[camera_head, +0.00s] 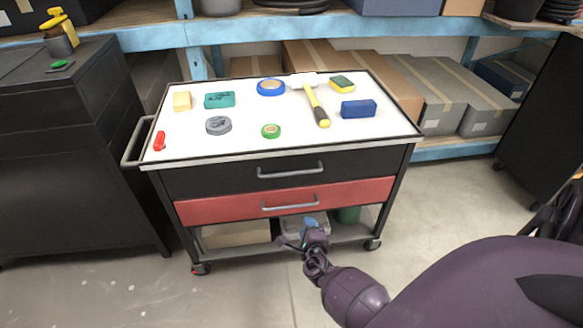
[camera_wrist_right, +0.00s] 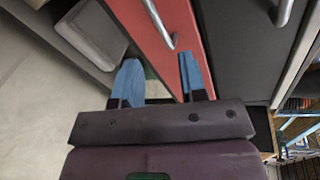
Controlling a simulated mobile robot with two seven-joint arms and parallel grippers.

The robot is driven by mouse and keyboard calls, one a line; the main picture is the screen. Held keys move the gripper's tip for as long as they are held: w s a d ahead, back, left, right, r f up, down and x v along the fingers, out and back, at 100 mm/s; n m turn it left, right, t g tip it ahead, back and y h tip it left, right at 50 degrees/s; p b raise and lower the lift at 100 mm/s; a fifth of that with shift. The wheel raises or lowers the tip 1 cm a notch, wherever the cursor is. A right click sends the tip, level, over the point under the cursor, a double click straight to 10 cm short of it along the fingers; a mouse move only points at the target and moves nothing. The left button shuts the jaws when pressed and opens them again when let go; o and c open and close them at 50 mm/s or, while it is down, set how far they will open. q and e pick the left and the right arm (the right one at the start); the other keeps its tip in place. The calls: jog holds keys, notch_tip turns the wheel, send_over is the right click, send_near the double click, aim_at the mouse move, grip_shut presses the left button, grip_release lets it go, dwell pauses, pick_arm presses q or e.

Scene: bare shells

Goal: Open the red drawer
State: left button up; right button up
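The red drawer (camera_head: 240,205) is the lower drawer of a black tool cart, and its front looks flush with the cart. Its grey bar handle (camera_head: 291,203) runs across the middle of the front. My right gripper (camera_head: 311,222) is just below the handle's right part in the head view. In the right wrist view the gripper (camera_wrist_right: 159,70) has its two blue fingers apart with nothing between them. The red drawer front (camera_wrist_right: 145,25) and its handle (camera_wrist_right: 160,22) lie just beyond the fingertips. My left gripper is not in view.
A black upper drawer (camera_head: 230,175) with its own handle sits above. The cart's white top (camera_head: 245,112) bears a hammer (camera_head: 315,100), tape rolls and small boxes. A lower shelf holds boxes. A black cabinet (camera_head: 70,150) stands at left. Floor in front is clear.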

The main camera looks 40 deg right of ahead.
aim_at(297, 206)
pick_arm(q)
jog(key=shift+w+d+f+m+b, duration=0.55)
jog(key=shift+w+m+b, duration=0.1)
jog(key=shift+b, duration=1.55)
pick_arm(e)
jog(key=shift+w+d+f+n, duration=0.55)
jog(key=shift+w+d, duration=0.3)
jog(key=shift+w, duration=0.95)
jog(key=shift+w+d+f+n, duration=0.6)
jog(key=shift+w+d, duration=0.3)
jog(key=shift+w, duration=0.9)
jog(key=shift+w+d+f+n, duration=0.55)
jog(key=shift+w+d, duration=0.3)
jog(key=shift+w, duration=0.95)
grip_shut()
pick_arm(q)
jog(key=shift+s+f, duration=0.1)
